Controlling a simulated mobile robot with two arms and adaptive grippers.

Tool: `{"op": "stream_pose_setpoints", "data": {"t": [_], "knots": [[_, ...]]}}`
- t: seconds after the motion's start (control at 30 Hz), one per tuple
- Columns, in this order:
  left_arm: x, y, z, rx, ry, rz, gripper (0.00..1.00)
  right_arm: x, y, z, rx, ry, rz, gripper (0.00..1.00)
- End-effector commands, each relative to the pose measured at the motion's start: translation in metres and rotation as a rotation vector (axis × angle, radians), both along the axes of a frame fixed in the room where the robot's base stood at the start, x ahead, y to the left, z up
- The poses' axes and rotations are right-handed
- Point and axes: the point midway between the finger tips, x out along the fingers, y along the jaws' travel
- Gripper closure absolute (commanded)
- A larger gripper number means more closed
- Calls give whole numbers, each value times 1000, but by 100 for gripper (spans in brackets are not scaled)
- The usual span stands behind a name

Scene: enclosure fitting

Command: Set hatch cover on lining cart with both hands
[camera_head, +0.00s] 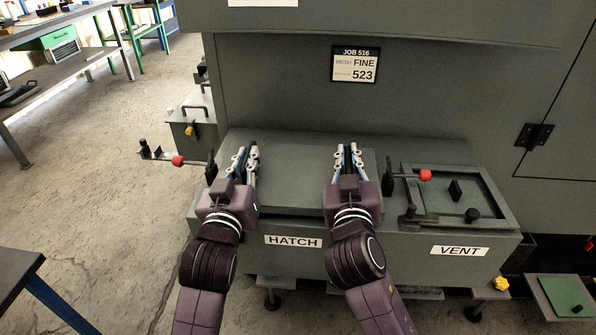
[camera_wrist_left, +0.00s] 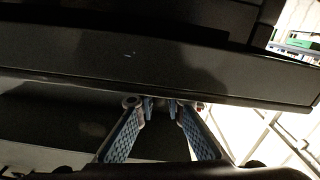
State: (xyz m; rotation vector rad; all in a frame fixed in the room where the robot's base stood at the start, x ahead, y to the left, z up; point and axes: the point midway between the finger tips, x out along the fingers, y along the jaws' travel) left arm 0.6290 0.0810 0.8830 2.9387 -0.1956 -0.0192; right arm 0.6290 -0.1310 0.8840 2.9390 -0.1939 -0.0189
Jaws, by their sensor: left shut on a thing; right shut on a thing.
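The hatch cover (camera_head: 295,172) is a flat grey plate lying over the opening above the HATCH label (camera_head: 293,241) on the machine's front ledge. My left gripper (camera_head: 247,152) is shut on its left part and my right gripper (camera_head: 348,151) on its right part; the fingers hide the exact grip points. In the left wrist view, the left gripper's blue-padded fingers (camera_wrist_left: 164,104) point at a long dark edge, and what lies between their tips is hard to make out. I cannot identify the lining cart in these views.
The vent cover (camera_head: 452,190) sits right of the hatch, with a red-knobbed clamp (camera_head: 425,176) beside it. Another red-knobbed clamp (camera_head: 178,160) sticks out left. A green panel (camera_head: 565,297) lies low at right. A dark table corner (camera_head: 18,270) is at lower left. Left floor is open.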

Motion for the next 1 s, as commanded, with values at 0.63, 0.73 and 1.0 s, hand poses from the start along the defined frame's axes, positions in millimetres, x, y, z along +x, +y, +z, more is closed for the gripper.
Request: {"op": "stream_pose_setpoints", "data": {"t": [0.63,0.73,1.0], "knots": [[1,2,14,-1,-8,6,100,-1,1,13,1,-6,2,100],[1,3,22,-1,-8,6,100,-1,1,21,1,-6,2,100],[1,3,45,-1,-9,7,100,-1,1,44,1,-6,2,100]]}}
